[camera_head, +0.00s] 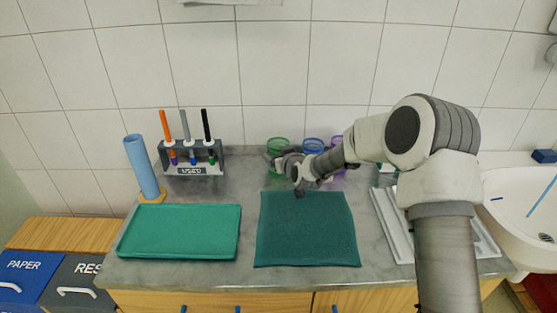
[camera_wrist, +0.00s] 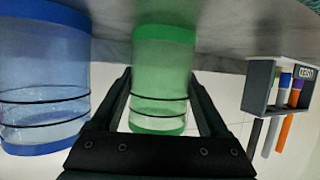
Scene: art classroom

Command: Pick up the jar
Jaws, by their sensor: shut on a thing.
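The green-rimmed clear jar (camera_head: 279,143) is at the back of the counter, at the left end of a row of jars. My gripper (camera_head: 277,157) reaches it from the right and front and is shut on it. In the wrist view the same jar (camera_wrist: 162,60) stands between the two dark fingers, one on each side. That view looks upside down, with the counter at the top. My gripper hides part of the jar in the head view. I cannot tell whether its base touches the counter.
A blue-rimmed jar (camera_wrist: 42,75) is close beside the green one; it also shows in the head view (camera_head: 313,145), with a purple-rimmed jar (camera_head: 337,141) behind my arm. A marker rack (camera_head: 194,170) stands left. A green tray (camera_head: 180,232) and dark green mat (camera_head: 307,230) lie in front.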

